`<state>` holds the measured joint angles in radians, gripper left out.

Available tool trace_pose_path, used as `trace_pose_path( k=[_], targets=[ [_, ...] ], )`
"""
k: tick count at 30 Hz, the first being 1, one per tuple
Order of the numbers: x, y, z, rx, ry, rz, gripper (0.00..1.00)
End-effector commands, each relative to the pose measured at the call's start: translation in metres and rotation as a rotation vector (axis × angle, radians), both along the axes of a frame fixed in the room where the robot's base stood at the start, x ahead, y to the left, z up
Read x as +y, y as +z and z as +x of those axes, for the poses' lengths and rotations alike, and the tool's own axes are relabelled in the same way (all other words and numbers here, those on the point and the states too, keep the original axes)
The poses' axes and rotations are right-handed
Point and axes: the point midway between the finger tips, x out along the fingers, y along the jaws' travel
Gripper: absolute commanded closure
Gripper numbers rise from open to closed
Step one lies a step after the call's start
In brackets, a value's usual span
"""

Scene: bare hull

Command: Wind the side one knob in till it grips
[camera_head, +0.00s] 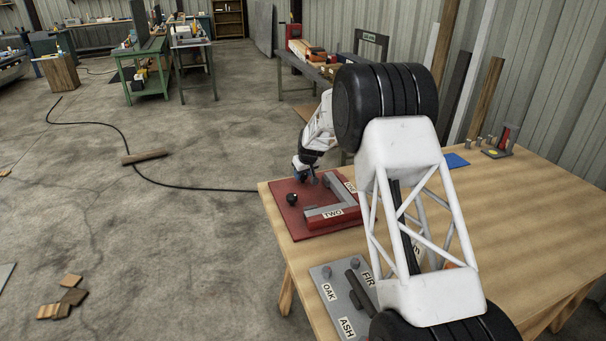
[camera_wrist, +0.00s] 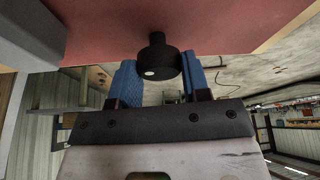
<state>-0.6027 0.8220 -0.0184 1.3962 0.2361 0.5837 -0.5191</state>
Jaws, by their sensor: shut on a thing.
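A red plate (camera_head: 291,219) with an L-shaped grey fence (camera_head: 322,213) lies at the table's far left corner. My gripper (camera_head: 306,172) is at the plate's far edge, near that other side. In the wrist view, its blue fingers are shut on a black knob (camera_wrist: 157,66), one on each side. The knob has a short stem towards the red surface (camera_wrist: 100,28) and a pale dot. A second black knob (camera_head: 292,198) stands free on the plate, near side TWO.
A grey board (camera_head: 325,273) with OAK, ASH and FIR labels lies nearer on the wooden table (camera_head: 535,215). A blue sheet (camera_head: 456,160) and a small stand (camera_head: 498,150) are at the back right. The table's right part is largely clear.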

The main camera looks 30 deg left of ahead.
Motion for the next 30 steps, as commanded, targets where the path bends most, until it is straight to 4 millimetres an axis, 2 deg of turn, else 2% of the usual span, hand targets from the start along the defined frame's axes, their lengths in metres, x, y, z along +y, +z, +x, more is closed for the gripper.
trace_pose_path(
  k=[9, 20, 21, 24, 26, 30],
  targets=[
    [0.0007, 0.0005, -0.0007, 0.000, -0.116, 0.001, 0.81],
    [0.0007, 0.0004, -0.0005, 0.000, -0.129, 0.001, 0.80],
    [0.0007, 0.0004, -0.0005, 0.000, -0.129, 0.001, 0.52],
    [0.0006, 0.0004, -0.0004, -0.001, -0.128, 0.001, 0.37],
    [0.0005, 0.0003, -0.0004, -0.001, -0.128, 0.001, 0.31],
    [0.0004, 0.0002, -0.0003, 0.000, -0.127, 0.001, 0.31]
  ],
)
